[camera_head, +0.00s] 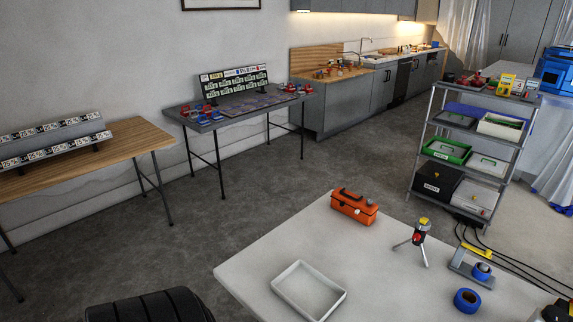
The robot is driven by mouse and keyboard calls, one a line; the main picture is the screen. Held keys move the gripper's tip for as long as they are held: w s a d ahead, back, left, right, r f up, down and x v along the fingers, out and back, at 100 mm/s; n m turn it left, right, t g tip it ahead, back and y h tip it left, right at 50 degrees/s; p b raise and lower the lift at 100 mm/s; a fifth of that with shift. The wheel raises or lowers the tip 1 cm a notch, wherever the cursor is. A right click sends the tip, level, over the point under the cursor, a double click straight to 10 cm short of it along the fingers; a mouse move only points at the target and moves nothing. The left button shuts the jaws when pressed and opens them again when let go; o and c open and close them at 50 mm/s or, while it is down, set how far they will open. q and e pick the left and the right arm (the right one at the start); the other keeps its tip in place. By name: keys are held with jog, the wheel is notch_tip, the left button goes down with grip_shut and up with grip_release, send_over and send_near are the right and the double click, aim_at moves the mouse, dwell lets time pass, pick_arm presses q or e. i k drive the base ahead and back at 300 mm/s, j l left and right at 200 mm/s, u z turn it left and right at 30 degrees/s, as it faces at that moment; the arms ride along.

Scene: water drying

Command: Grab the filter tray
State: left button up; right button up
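A shallow white rectangular tray (309,290) lies on the near white table (375,265), close to the table's left edge. It looks empty, and its rim is raised on all sides. No label shows that names it the filter tray. Neither my left nor my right gripper can be made out in the head view.
On the same table stand an orange toolbox (354,206), a small tripod device (419,240), a tape dispenser (473,266) and a blue tape roll (467,300). A grey shelf rack (409,178) stands behind. Open floor (240,205) lies left of the table.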

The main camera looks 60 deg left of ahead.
aim_at(314, 296)
jog(key=u, duration=1.55)
